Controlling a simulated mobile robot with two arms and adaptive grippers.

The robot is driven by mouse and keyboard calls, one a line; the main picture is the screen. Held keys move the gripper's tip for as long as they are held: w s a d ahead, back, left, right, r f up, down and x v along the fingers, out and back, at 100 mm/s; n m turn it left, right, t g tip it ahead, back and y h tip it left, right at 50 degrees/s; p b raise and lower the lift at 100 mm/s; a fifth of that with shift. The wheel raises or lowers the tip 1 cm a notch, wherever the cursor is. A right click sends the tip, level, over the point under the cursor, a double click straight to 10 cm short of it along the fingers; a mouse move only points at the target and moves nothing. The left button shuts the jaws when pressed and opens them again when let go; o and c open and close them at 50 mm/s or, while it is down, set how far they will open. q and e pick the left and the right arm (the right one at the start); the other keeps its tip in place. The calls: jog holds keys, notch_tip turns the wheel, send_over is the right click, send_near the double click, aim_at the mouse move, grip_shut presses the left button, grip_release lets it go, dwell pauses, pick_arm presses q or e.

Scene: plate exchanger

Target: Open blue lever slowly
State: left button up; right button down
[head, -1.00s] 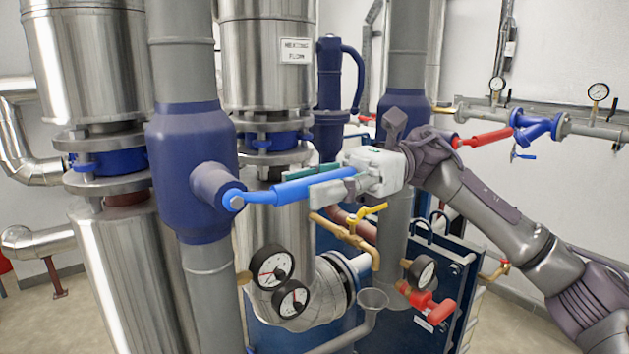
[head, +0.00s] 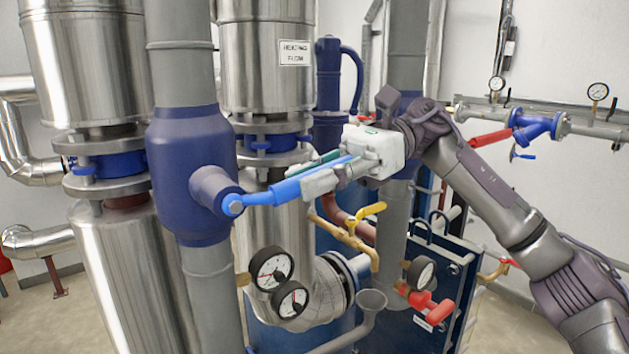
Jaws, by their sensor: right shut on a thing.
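The blue lever (head: 284,192) sticks out to the right from the dark blue valve body (head: 190,165) on a grey vertical pipe. It turns about a bolt at its left end and slopes slightly up to the right. My right gripper (head: 325,180) is shut on the lever's outer part, with the white fingers around it. The gripper hides part of the lever's far end. My left gripper does not show in the head view.
Two pressure gauges (head: 271,269) sit below the lever. A yellow-handled valve (head: 368,209) and a grey pipe (head: 401,215) stand close below and behind my right gripper. A red handle (head: 437,312) is lower right. Steel-clad pipes (head: 268,60) stand behind.

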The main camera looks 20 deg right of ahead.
jog(key=shift+r, duration=0.3)
jog(key=c, duration=1.1)
grip_release()
jog(key=shift+f, duration=0.1)
jog(key=v, duration=1.2)
